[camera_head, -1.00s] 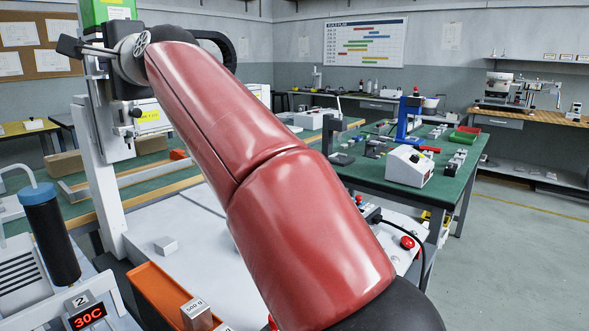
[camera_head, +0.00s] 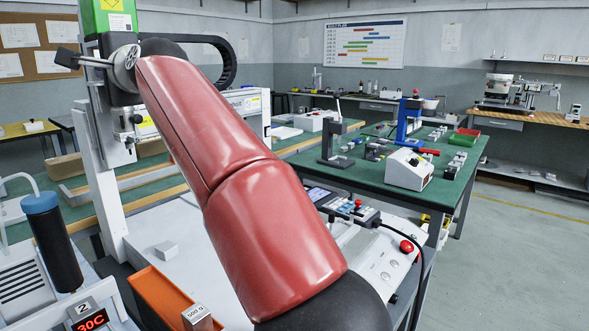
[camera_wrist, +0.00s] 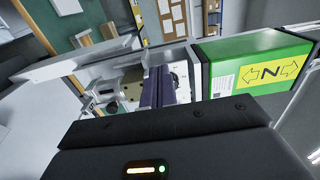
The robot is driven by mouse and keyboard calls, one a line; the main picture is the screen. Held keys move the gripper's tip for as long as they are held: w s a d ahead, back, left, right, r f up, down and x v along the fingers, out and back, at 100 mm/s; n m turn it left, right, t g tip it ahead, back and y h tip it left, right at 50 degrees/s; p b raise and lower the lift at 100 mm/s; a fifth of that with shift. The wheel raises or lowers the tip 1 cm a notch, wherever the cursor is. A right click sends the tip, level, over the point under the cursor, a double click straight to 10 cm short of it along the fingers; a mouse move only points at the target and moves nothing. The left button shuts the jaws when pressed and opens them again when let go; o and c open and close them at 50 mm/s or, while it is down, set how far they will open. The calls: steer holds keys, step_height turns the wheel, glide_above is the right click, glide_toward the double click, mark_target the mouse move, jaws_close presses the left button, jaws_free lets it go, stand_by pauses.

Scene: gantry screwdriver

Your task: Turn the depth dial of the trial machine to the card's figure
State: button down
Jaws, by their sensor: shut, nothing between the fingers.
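The gantry machine's white column (camera_head: 101,185) stands at the left in the head view. Its head has a green box (camera_head: 118,18), and the wrist view shows this box (camera_wrist: 255,68) with a yellow label of a letter and two arrows. A small dark knob (camera_head: 137,118) sits on the head's front; I cannot tell whether it is the depth dial. My gripper (camera_wrist: 165,80) is shut and empty, pointing at the machine head just left of the green box. The fingers cover part of the head. I cannot make out the card's figure.
An orange tray (camera_head: 160,297) and a 500 g weight (camera_head: 197,318) are near the front left. A small grey block (camera_head: 166,248) lies on the white machine bed (camera_head: 195,225). A red button (camera_head: 406,247) is on the sloped panel. A green table (camera_head: 375,172) stands behind.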

steer(key=shift+w+d+r, duration=0.25)
steer(key=shift+w+d, duration=0.1)
steer(key=shift+w, duration=0.05)
stand_by(0.6)
steer(key=shift+r, duration=0.5)
stand_by(0.4)
steer(key=shift+s+a, duration=0.1)
stand_by(0.3)
steer(key=b+v, duration=0.3)
steer(key=v, duration=0.3)
steer(key=shift+s+r+b, duration=0.15)
steer(key=shift+s+b, duration=0.05)
steer(key=shift+b, duration=0.15)
steer(key=shift+a, duration=0.15)
